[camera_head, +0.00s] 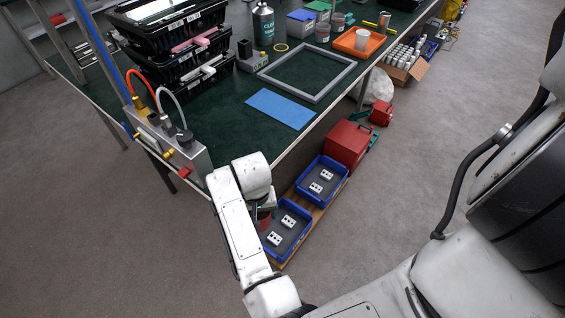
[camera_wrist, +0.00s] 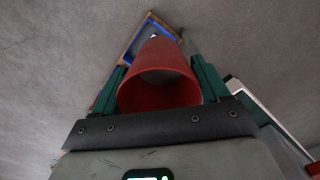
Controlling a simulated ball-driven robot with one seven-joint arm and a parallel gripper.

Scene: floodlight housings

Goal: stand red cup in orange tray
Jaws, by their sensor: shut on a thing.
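The red cup (camera_wrist: 160,92) is between the two green fingers of my gripper (camera_wrist: 158,72) in the wrist view, its open mouth facing the camera. My gripper is shut on it. In the head view a small part of the red cup (camera_head: 264,217) shows below my wrist, beside the bench's near corner and over the blue bins on the floor; most of the gripper is hidden by my arm. The orange tray (camera_head: 344,43) lies on the far right part of the green bench, well away from the cup. A white cup (camera_head: 362,39) stands in the tray.
A grey frame (camera_head: 306,97) and a blue sheet (camera_head: 280,108) lie on the bench (camera_head: 235,112). Blue bins (camera_head: 322,181) and a red box (camera_head: 347,145) are on the floor.

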